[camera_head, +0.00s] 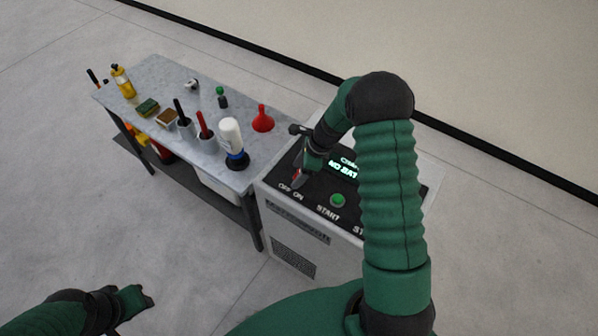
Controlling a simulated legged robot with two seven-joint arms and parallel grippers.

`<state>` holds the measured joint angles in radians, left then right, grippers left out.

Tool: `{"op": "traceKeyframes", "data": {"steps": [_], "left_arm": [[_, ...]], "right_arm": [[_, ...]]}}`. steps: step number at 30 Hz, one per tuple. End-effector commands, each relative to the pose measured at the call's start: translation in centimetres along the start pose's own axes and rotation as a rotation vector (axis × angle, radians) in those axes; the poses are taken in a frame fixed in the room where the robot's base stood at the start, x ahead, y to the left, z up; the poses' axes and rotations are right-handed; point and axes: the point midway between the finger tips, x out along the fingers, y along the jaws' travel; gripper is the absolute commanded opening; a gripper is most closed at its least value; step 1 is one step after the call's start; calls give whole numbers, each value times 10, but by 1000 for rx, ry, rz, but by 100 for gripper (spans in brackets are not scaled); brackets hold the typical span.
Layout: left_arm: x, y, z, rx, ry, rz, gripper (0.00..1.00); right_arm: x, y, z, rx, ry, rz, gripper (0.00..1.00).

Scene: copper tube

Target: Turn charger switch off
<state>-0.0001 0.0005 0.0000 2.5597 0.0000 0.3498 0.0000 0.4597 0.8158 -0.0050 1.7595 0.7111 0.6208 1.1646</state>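The charger (285,232) is a pale box with a black top panel. The panel has OFF and ON labels, a green START button (337,200) and a lit green display (343,168), partly covered by my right arm. A small red part (296,177), which looks like the switch, shows just above the OFF/ON labels. My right gripper (302,172) points down at this spot, close to or touching the red part. Its fingers are too small and dark to tell open from shut. My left gripper (143,298) is low at the left, over the floor and away from the charger.
A grey workbench (165,82) stands left of the charger. It holds a red funnel (262,120), a white bottle (231,136), a yellow bottle (122,82) and several small items. The floor in front is clear. My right arm hides the panel's right part.

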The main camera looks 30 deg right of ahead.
Motion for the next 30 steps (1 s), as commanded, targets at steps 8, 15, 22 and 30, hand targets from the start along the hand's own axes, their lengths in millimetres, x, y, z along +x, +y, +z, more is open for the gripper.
{"op": "traceKeyframes", "data": {"steps": [8,15,22,30], "left_arm": [[0,0,0,0,0,0,36],[0,0,0,0,0,0,36],[0,0,0,0,0,0,36],[-1,0,0,0,0,0,36]], "right_arm": [[-1,-4,-11,5,-9,10,24],[0,-2,-12,7,-2,9,1],[0,-1,-10,7,1,6,1],[-1,-1,-8,-12,-4,18,1]]}}
